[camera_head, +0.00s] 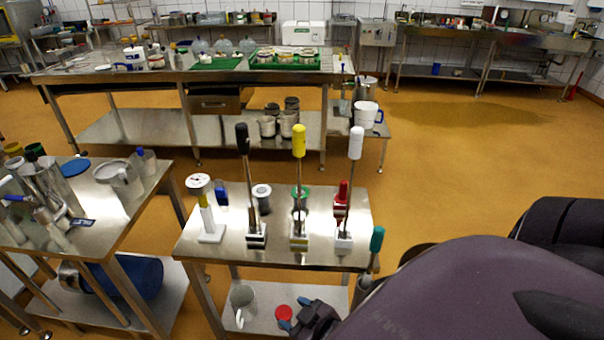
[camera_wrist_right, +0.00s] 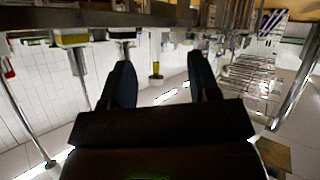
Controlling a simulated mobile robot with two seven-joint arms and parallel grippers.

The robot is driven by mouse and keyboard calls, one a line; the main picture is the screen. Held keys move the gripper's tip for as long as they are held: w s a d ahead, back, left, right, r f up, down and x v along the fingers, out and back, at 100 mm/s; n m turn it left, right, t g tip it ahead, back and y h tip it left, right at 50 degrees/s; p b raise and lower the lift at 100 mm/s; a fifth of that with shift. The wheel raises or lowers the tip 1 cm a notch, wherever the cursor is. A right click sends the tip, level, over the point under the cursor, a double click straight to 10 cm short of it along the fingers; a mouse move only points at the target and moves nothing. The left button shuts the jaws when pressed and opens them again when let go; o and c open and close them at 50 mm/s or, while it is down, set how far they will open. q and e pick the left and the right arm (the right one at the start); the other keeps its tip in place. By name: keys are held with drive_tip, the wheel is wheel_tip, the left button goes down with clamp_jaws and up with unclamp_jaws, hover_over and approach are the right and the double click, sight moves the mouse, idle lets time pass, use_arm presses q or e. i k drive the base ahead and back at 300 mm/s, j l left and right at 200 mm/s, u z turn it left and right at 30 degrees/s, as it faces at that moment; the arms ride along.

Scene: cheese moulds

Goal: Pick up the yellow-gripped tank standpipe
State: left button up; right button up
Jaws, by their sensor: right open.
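The yellow-gripped standpipe (camera_head: 299,146) stands upright on the small steel table (camera_head: 205,246), between a black-gripped standpipe (camera_head: 242,140) on its left and a white-gripped one (camera_head: 356,144) on its right. Its thin rod runs down to a small stand on the tabletop. My right gripper (camera_head: 294,313) is low at the table's near side, below the tabletop level in the picture and apart from the standpipe. In the right wrist view the two dark fingers (camera_wrist_right: 161,82) are spread with nothing between them. My left gripper is not seen.
A red-handled tool (camera_head: 343,192) and a teal-gripped one (camera_head: 377,239) stand near the table's right side. A white gauge-like object (camera_head: 199,183) stands at its left. A metal jug (camera_head: 243,302) and a red disc (camera_head: 284,312) are on the lower shelf.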

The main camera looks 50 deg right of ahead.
sight(299, 229)
drive_tip(key=z, duration=1.4)
